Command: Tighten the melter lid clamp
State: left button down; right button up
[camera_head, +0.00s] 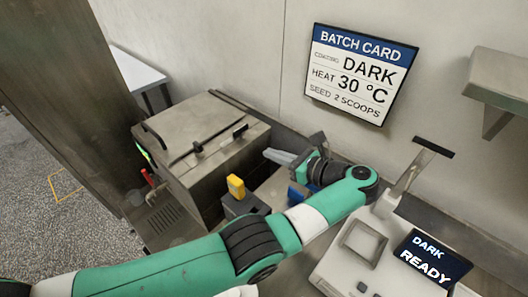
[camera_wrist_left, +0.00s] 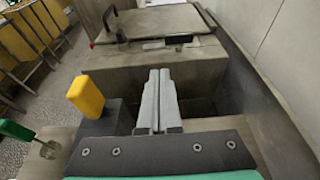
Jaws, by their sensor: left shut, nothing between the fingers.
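The melter (camera_head: 190,172) is a steel box at the left of the bench, with its flat lid (camera_head: 190,122) down. A thin bar with a black end (camera_head: 240,131) and a small dark knob (camera_head: 198,147) lies across the lid and looks like the clamp. In the left wrist view the bar's black end (camera_wrist_left: 178,38) shows beyond my fingers. My left gripper (camera_head: 270,154) is to the right of the melter, apart from the clamp. Its grey fingers (camera_wrist_left: 158,80) are shut together with nothing between them. My right gripper is not in view. How tight the clamp is cannot be told.
A yellow block (camera_head: 236,186) sits on a dark grey block in front of the melter. A red handle (camera_head: 148,176) stands at its left. A device with a screen (camera_head: 434,258) reading DARK READY is at right. A batch card (camera_head: 360,75) hangs on the wall.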

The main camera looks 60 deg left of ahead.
pick_arm(q)
notch_tip(320, 180, down, 2)
jog(key=p, duration=0.1)
send_near(240, 146)
jog(key=s+a, duration=0.1)
jog(key=a, duration=0.1)
jog(key=s+a, duration=0.1)
jog(key=a, duration=0.1)
jog(key=s+a, duration=0.1)
jog(key=a, duration=0.1)
jog(key=shift+s+a+f, duration=0.15)
jog(key=shift+a+f, duration=0.05)
jog(key=shift+f, duration=0.05)
jog(key=shift+s+a, duration=0.1)
jog(key=shift+a, duration=0.35)
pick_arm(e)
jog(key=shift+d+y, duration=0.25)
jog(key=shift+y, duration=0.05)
